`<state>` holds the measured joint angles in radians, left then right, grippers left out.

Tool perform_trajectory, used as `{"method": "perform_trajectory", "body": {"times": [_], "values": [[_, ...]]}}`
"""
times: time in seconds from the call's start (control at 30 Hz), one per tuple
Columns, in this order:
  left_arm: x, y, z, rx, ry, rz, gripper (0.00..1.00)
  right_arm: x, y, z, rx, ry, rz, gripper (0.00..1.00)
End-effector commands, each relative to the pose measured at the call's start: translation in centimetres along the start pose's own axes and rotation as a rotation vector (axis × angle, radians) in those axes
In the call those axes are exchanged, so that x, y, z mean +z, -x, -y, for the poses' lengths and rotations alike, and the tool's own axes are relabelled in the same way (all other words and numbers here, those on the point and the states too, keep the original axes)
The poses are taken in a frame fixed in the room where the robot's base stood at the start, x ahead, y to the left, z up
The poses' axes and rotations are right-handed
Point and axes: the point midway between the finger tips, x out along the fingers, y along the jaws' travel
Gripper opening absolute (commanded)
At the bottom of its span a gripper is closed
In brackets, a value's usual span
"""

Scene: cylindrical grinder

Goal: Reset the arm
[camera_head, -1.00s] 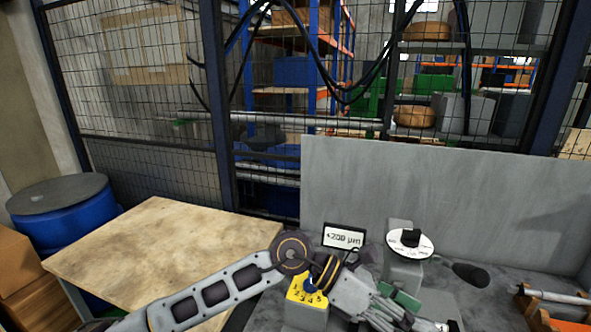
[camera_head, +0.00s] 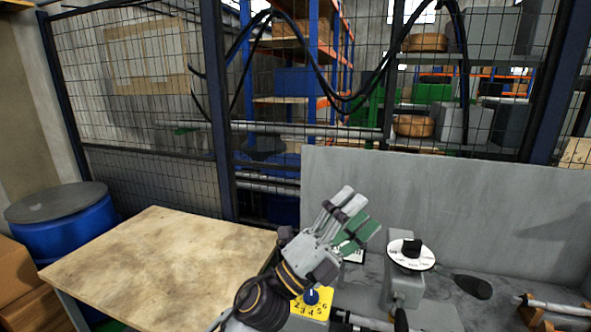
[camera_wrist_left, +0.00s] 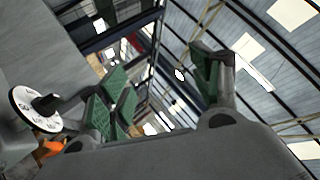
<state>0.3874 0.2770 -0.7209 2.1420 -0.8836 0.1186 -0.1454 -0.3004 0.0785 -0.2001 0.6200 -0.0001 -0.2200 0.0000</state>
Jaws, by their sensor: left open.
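My left gripper (camera_head: 352,217) is raised in front of the grey panel, fingers pointing up and to the right, with green finger pads. In the left wrist view its fingers (camera_wrist_left: 165,88) stand apart with nothing between them. It touches no object that I can see. My left arm comes up from the bottom of the head view. My right gripper is not in view.
A grey machine has a white dial with a black knob (camera_head: 411,254), right of my gripper, and a yellow numbered selector (camera_head: 312,303) beside my wrist. A bare wooden table (camera_head: 150,262) and a blue drum (camera_head: 65,232) stand left. A grey panel (camera_head: 450,205) and mesh fence stand behind.

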Motion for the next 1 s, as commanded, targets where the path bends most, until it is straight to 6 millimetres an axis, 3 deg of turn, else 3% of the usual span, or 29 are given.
{"method": "perform_trajectory", "body": {"times": [0.27,0.5,0.8,1.0], "values": [[7.4,4.5,-1.0,0.012,0.211,0.354,0.64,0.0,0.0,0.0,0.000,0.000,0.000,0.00],[12.6,10.5,-3.5,0.046,0.389,0.656,0.64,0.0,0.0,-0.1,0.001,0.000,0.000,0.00],[16.1,20.2,-7.7,0.119,0.608,1.025,0.64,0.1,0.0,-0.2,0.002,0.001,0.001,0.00],[16.4,27.4,-10.7,0.187,0.746,1.264,0.64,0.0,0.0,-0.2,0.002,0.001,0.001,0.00]]}}
